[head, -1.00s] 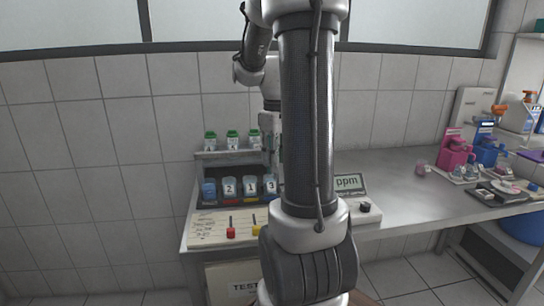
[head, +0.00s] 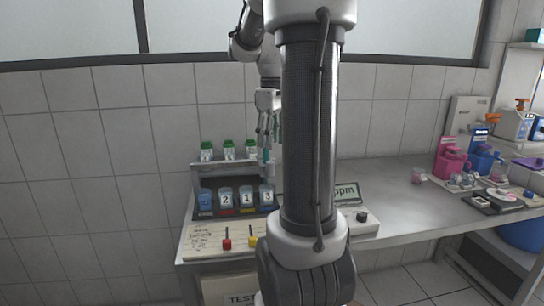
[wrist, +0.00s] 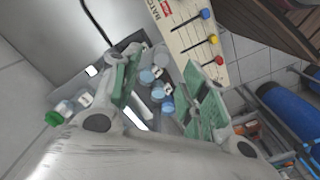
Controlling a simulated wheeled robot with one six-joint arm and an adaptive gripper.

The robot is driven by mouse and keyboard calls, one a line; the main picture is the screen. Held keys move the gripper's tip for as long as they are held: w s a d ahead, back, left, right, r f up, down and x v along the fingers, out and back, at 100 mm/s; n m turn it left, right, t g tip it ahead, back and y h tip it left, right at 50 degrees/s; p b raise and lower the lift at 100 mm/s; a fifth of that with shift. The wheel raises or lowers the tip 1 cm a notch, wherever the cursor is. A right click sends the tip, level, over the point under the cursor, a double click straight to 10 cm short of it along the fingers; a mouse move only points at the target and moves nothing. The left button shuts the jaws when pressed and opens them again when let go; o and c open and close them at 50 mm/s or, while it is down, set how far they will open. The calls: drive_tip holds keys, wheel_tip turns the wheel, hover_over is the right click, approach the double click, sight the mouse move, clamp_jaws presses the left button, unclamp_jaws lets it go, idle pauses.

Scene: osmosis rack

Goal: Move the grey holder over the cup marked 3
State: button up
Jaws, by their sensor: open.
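The cup marked 3 (head: 266,198) stands at the right end of a row in the dark rack (head: 196,178), beside the cup marked 1 (head: 247,200) and the cup marked 2 (head: 226,201). A small grey and teal piece (head: 267,160) shows just above the cup marked 3; I cannot tell whether it is the grey holder. My gripper (head: 268,140) points down above the right part of the rack. In the wrist view my gripper (wrist: 163,72) is open, with its green-padded fingers apart and several cups (wrist: 160,92) visible between them. Nothing is clearly held.
Green-capped bottles (head: 229,150) stand on the rack's top shelf, close to my gripper. A panel with red and yellow sliders (head: 227,243) lies in front. A ppm display (head: 346,192) is at the right. My arm hides part of the bench.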

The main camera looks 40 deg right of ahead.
drive_tip(key=shift+r, duration=1.65)
drive_tip(key=s+a+f+m+t, duration=0.1)
drive_tip(key=s+a+f+t, duration=0.1)
drive_tip(key=s+a, duration=0.3)
drive_tip(key=s+a+f+m+t, duration=0.1)
drive_tip(key=s+a, duration=0.5)
drive_tip(key=a, duration=0.6)
wheel_tip(320, 180, down, 2)
drive_tip(key=shift+s+f+t, duration=0.2)
drive_tip(key=shift+s+t, duration=0.1)
drive_tip(key=shift+t, duration=0.4)
